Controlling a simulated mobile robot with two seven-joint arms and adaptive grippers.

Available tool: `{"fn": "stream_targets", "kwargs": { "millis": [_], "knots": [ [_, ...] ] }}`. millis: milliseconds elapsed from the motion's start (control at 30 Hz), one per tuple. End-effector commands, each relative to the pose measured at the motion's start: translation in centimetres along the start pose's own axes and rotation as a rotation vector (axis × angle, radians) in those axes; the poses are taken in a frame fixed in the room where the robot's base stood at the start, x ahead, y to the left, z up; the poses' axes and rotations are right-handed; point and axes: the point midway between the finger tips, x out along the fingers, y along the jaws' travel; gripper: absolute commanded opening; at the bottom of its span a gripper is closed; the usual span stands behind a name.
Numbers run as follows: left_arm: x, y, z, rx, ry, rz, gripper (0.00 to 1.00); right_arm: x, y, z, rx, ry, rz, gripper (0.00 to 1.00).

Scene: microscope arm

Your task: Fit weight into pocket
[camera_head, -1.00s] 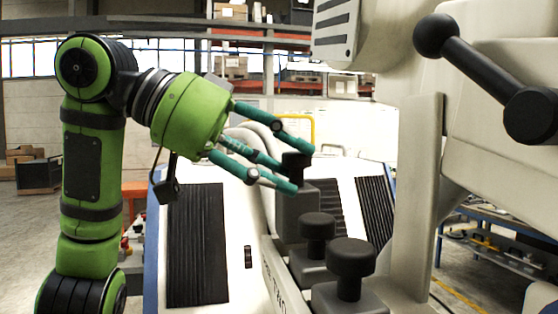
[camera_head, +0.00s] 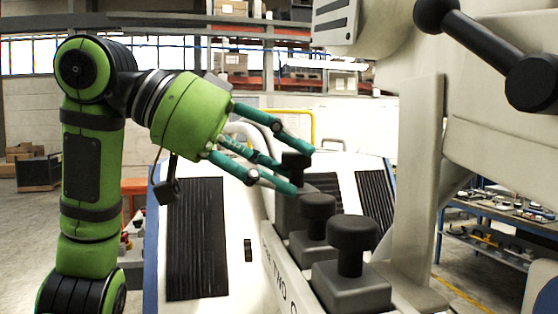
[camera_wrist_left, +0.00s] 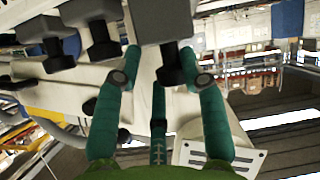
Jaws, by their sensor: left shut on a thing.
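My left gripper (camera_head: 300,169) is shut on the black knob of a dark grey weight (camera_head: 285,212), at the far end of a row of weights. In the left wrist view, the fingers (camera_wrist_left: 160,82) flank the knob (camera_wrist_left: 172,70) and the block (camera_wrist_left: 160,20) lies beyond it. Two similar weights, a middle one (camera_head: 310,247) and a near one (camera_head: 351,289), stand along the pale microscope arm (camera_head: 276,268). The pocket opening and the underside of the held weight are hidden, so I cannot tell whether it is seated. My right gripper is not in view.
A pale upright column (camera_head: 420,170) stands right of the row. A black ball-ended lever (camera_head: 485,45) juts from the machine at upper right. White panels with black ribbed strips (camera_head: 197,240) lie behind. A blue workbench (camera_head: 490,235) stands at the right.

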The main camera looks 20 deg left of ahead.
Motion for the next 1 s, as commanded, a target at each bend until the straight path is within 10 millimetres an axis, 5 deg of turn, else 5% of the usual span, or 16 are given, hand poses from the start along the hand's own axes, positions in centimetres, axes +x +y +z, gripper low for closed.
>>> {"fn": "stream_targets", "kwargs": {
  "millis": [1000],
  "knots": [
    [0.9, -0.4, 1.7, 0.002, 0.009, 0.002, 0.0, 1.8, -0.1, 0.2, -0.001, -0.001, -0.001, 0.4]
  ]
}}
